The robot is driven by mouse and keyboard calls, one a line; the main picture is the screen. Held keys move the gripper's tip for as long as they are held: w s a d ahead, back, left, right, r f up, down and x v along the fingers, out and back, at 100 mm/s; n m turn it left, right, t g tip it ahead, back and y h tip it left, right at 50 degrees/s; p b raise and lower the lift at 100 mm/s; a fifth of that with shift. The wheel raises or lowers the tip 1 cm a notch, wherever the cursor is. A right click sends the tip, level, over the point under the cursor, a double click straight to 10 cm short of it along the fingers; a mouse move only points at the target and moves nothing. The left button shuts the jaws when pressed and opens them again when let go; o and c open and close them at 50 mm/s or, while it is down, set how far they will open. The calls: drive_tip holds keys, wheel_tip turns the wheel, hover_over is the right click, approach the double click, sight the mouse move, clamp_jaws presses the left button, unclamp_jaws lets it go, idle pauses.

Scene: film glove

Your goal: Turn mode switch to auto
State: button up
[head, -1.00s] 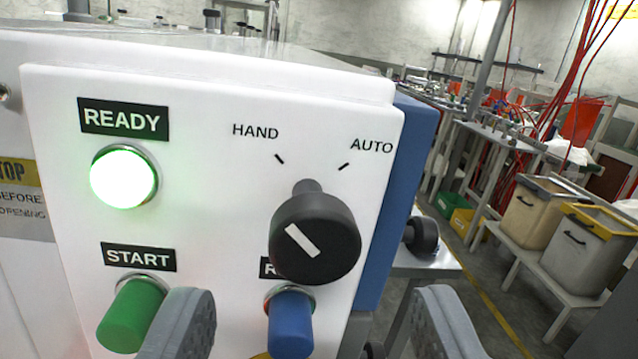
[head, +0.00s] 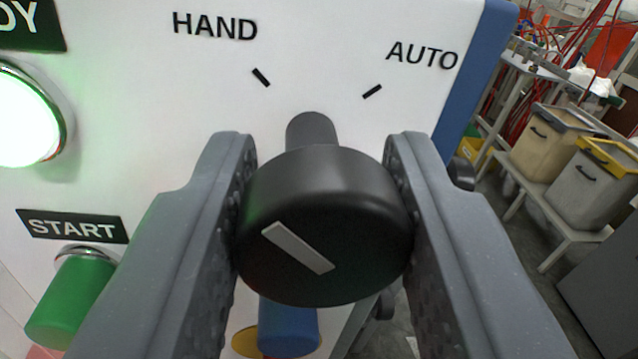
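The mode switch is a round black knob (head: 325,190) on the white panel, with a white pointer line across its face. The line slants up and left, in line with the HAND mark (head: 261,77) rather than the AUTO mark (head: 372,91). My gripper (head: 320,150) has one grey finger on each side of the knob. Both inner pads appear to press against the knob's sides, and the fingertips reach past its front face toward the panel. The exact contact on the pads is partly hidden by the knob.
A lit green READY lamp (head: 28,118) and a green START button (head: 68,300) are at the left. A blue button (head: 288,328) sits just below the knob, partly covered. Past the panel's blue right edge (head: 472,85) are bins (head: 595,175) on a low bench.

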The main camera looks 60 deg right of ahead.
idle(0.3)
drive_tip(key=m+b, duration=0.2)
drive_tip(key=m, duration=0.2)
drive_tip(key=shift+m, duration=0.4)
drive_tip(key=m+b, duration=0.3)
drive_tip(key=m, duration=0.1)
drive_tip(key=shift+d+y, duration=0.1)
drive_tip(key=shift+y, duration=0.3)
drive_tip(key=m+b, duration=0.4)
drive_tip(key=shift+s+f, duration=0.1)
drive_tip(key=shift+f, duration=0.1)
drive_tip(key=shift+m+t+y+b, duration=0.3)
drive_tip(key=shift+m+y+b, duration=0.1)
drive_tip(key=shift+m+b, duration=1.4)
drive_tip(key=shift+d+f+m, duration=0.1)
drive_tip(key=shift+f+m, duration=0.05)
drive_tip(key=shift+m, duration=0.25)
drive_tip(key=o, duration=1)
drive_tip(key=shift+s, duration=0.1)
drive_tip(key=shift+c, duration=0.2)
drive_tip(key=shift+r, duration=0.2)
